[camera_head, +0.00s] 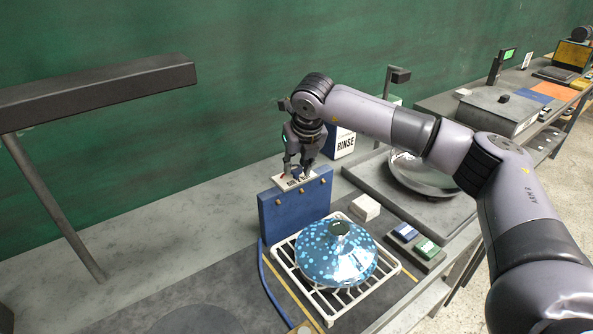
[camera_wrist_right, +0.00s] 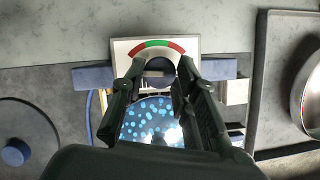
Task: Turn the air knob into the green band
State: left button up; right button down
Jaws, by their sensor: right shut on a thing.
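The air knob's white dial plate (camera_head: 283,179) sits on top of a blue block (camera_head: 290,215). In the wrist view the plate (camera_wrist_right: 207,45) carries an arc with a green band (camera_wrist_right: 155,44) at its middle and red (camera_wrist_right: 177,48) at both ends. The dark round knob (camera_wrist_right: 160,65) shows below the arc, between the fingers; its pointer cannot be made out. My right gripper (camera_head: 301,170) points down at the plate, shut on the knob, and its fingers (camera_wrist_right: 156,76) flank it in the wrist view. My left gripper is not in view.
A blue dotted dish (camera_head: 336,258) lies on a white rack (camera_head: 283,257) in front of the block. A white cube (camera_head: 365,207), blue and green blocks (camera_head: 405,232) and a RINSE box (camera_head: 343,141) stand nearby. A dark lamp-like bar (camera_head: 95,88) overhangs the left.

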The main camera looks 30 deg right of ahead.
jog(key=shift+d+f+n+y+b, duration=0.15)
jog(key=shift+n+y+b, duration=0.45)
jog(key=shift+n, duration=0.5)
jog(key=shift+d+n+y+b, duration=0.1)
jog(key=shift+n+y+b, duration=0.25)
jog(key=shift+n, duration=0.85)
jog(key=shift+r, duration=0.2)
jog(key=c, duration=1.2)
grip_release()
jog(key=shift+c, duration=0.2)
jog(key=v, duration=1.2)
